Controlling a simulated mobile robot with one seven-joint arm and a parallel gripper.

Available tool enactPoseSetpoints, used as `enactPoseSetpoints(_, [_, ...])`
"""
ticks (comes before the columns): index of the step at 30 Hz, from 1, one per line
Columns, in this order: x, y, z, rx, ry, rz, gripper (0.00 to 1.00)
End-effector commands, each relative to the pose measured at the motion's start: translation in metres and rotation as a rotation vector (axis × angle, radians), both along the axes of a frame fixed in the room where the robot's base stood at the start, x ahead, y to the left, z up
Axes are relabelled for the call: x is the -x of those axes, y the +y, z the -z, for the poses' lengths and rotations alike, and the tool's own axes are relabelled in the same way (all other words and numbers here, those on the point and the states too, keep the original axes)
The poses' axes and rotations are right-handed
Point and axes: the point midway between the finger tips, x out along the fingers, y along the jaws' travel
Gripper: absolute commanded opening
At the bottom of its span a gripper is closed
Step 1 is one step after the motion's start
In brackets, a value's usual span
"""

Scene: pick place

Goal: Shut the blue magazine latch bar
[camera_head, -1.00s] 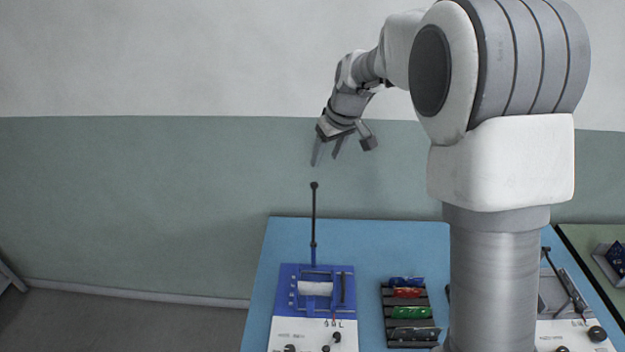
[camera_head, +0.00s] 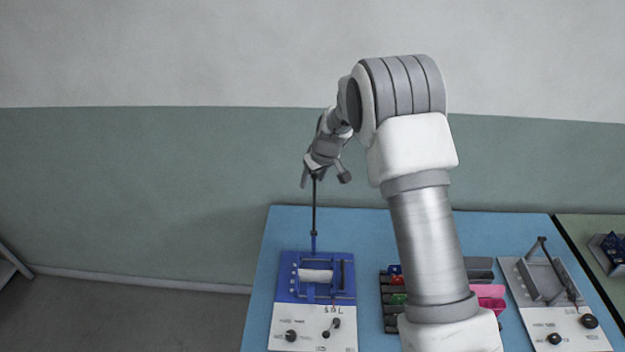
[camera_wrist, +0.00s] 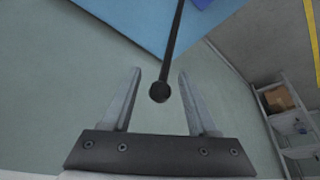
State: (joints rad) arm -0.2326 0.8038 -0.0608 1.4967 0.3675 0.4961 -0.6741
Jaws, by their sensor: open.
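The blue magazine (camera_head: 285,283) stands on the table at the left, with a white roller in its middle and a white front panel. Its latch bar (camera_head: 314,215) stands upright at the back as a thin dark rod with a round knob on top. My gripper (camera_head: 311,178) is open at the top of the bar. In the wrist view the bar's dark knob (camera_wrist: 159,92) lies between the two fingers of my gripper (camera_wrist: 158,85), with a gap on each side. The bar runs away from the knob toward the blue table.
The blue table (camera_head: 380,228) carries a dark rack (camera_head: 390,310) with coloured pieces, partly hidden by my arm. A pink object (camera_head: 490,297) and a grey device (camera_head: 545,285) with a raised lever stand to the right. A shelf (camera_wrist: 295,125) shows in the wrist view.

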Motion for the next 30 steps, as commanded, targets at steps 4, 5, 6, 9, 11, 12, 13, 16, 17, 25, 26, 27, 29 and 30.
enactPoseSetpoints(4, [-0.004,0.002,0.011,0.001,0.001,0.000,0.59])
enactPoseSetpoints(5, [-0.004,0.003,0.013,0.001,0.001,0.000,0.59])
enactPoseSetpoints(6, [-0.005,0.003,0.014,0.001,0.001,0.000,0.59])
enactPoseSetpoints(9, [-0.005,0.003,0.016,0.000,0.001,0.001,0.59])
enactPoseSetpoints(11, [-0.006,0.003,0.016,0.000,0.000,0.000,0.59])
enactPoseSetpoints(12, [-0.006,0.003,0.016,0.000,0.000,0.001,0.59])
enactPoseSetpoints(13, [-0.006,0.003,0.016,0.000,0.000,0.000,0.59])
enactPoseSetpoints(16, [-0.005,0.003,0.016,0.000,0.000,0.000,0.56])
enactPoseSetpoints(17, [-0.005,0.003,0.016,0.000,0.000,0.000,0.50])
enactPoseSetpoints(25, [-0.005,0.003,0.016,0.000,0.000,0.000,0.02])
enactPoseSetpoints(26, [-0.005,0.003,0.015,0.000,0.000,0.000,0.00])
enactPoseSetpoints(27, [-0.005,0.003,0.015,0.000,0.000,0.000,0.00])
enactPoseSetpoints(29, [-0.005,0.003,0.015,0.000,0.000,0.000,0.00])
enactPoseSetpoints(30, [-0.005,0.003,0.015,0.000,0.000,0.000,0.00])
